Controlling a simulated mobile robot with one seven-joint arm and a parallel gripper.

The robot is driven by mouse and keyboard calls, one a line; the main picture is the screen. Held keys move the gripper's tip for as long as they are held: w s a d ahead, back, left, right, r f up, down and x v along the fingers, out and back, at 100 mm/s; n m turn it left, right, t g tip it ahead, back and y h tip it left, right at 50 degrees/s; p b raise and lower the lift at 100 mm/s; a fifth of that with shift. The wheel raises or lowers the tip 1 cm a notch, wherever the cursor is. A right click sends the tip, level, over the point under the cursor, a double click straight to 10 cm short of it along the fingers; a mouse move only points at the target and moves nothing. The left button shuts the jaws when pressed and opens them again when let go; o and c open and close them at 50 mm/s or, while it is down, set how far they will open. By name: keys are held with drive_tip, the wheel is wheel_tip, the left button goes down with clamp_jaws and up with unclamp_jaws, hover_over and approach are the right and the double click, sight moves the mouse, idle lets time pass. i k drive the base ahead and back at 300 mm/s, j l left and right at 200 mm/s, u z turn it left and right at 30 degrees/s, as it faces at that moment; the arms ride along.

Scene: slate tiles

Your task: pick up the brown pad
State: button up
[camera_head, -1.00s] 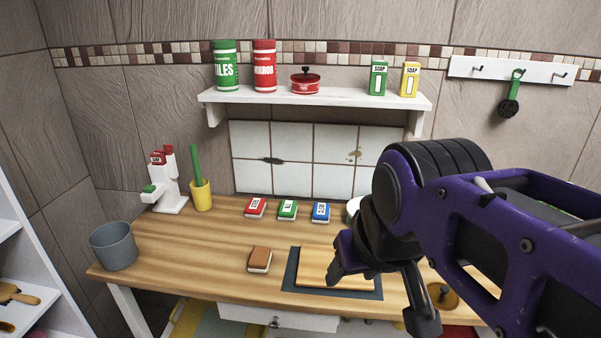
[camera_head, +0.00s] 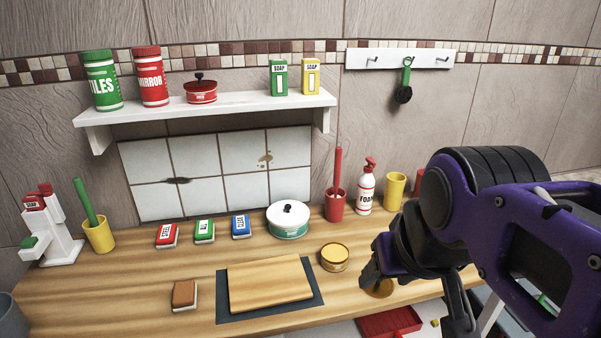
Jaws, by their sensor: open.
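The brown pad (camera_head: 185,294) is a small block with a brown top and a pale lower layer. It lies flat on the wooden counter (camera_head: 120,280), near the front edge and left of the cutting board. My gripper (camera_head: 417,300) is at the right, in front of the counter's right part and well to the right of the pad. Its dark fingers are spread apart with nothing seen between them. Nothing hides the pad.
A wooden board (camera_head: 268,283) on a dark mat (camera_head: 318,297) lies right of the pad. Red (camera_head: 167,236), green (camera_head: 204,231) and blue (camera_head: 241,227) pads sit behind. A grey bucket (camera_head: 10,318) stands left. Bare counter surrounds the brown pad.

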sight(185, 293)
drive_tip(key=u, duration=1.25)
